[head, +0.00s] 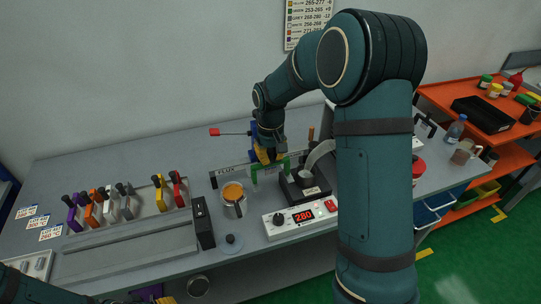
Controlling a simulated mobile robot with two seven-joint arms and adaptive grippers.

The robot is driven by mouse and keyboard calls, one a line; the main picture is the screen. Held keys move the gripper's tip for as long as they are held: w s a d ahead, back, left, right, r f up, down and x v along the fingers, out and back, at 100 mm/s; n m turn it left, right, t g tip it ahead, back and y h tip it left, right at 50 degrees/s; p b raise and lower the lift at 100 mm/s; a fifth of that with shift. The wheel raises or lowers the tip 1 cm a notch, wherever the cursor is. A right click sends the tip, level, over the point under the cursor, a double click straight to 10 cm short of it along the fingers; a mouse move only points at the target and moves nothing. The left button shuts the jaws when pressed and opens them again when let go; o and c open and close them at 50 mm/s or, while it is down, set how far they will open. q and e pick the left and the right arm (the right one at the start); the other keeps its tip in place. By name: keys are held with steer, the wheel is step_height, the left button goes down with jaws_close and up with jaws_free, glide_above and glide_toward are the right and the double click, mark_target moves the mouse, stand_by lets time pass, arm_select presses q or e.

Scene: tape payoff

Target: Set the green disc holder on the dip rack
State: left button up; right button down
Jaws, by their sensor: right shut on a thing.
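The green disc holder (256,174) is in the head view near the middle of the bench. My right gripper (266,158), with yellow fingers, is shut on it from above, and the fingers hide part of it. The holder is just above or at a low dark bar marked FLUX; I cannot tell whether it touches. I take this bar (228,173) to be part of the dip rack. What seems to be my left gripper (162,299) shows only in part at the bottom edge, and its jaws cannot be made out.
A cup of orange liquid (233,192) and a controller reading 280 (302,217) stand in front. A black block (305,187) is close right of the holder. Several coloured holders (160,196) stand in a rack at left. My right arm hides the bench behind it.

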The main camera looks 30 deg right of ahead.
steer(key=shift+f, duration=0.1)
steer(key=c, duration=1.5)
jaws_free()
steer(key=o, duration=1.2)
steer(key=shift+c, duration=0.2)
steer(key=shift+r+p, duration=2.8)
steer(key=shift+r, duration=0.75)
